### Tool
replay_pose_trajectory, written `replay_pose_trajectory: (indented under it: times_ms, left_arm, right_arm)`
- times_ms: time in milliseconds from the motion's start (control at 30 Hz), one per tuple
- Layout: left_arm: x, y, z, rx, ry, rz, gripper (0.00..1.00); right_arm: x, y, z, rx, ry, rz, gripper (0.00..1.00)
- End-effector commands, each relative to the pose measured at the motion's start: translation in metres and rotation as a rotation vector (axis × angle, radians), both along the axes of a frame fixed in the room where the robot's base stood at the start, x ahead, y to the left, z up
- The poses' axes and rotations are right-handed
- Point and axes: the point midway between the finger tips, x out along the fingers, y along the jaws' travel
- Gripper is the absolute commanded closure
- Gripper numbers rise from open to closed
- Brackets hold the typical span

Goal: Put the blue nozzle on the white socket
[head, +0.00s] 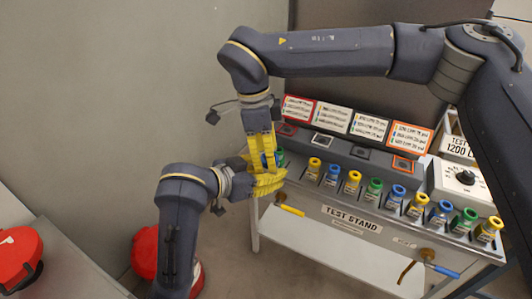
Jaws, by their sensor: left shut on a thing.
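My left gripper (268,180) has yellow fingers and is at the left end of the test stand, shut on what looks like the blue nozzle (267,160). Only a small blue part shows; the yellow fingers hide the rest. My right gripper (260,147) points down from above, its yellow fingers meeting or overlapping the left ones in the picture. I cannot tell whether it is open or touches the nozzle. The white socket (323,141), a dark square with a white frame, is on the stand's upper deck, right of both grippers. Nothing is visible on it.
A row of several blue, yellow and green nozzles (374,187) lines the stand's front. Red (288,129) and orange (402,165) framed sockets flank the white one. Label cards (331,116) stand behind. A dial box (462,182) is at right. My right arm spans above the stand.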

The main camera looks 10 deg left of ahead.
Motion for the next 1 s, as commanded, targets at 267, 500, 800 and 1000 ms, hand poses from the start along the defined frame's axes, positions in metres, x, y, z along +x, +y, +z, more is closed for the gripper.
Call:
replay_pose_trajectory:
  times_ms: [267,500,800,1000]
  left_arm:
    - [-0.0001,-0.0001,0.0004,-0.001,-0.001,0.000,1.00]
    - [-0.0005,-0.0005,0.0006,-0.001,-0.002,-0.002,1.00]
    - [-0.0004,-0.0004,0.0004,-0.001,-0.001,-0.001,0.35]
    - [-0.0001,-0.0002,-0.0004,-0.001,0.001,-0.001,0.35]
  right_arm:
    - [0.0000,0.0000,0.0001,0.000,0.000,0.000,0.73]
    - [0.0009,0.0000,0.0003,0.001,-0.002,-0.001,1.00]
    - [0.0006,0.0001,0.0005,0.001,-0.001,0.000,1.00]
    - [0.0002,0.0001,0.0005,0.000,0.000,0.000,1.00]
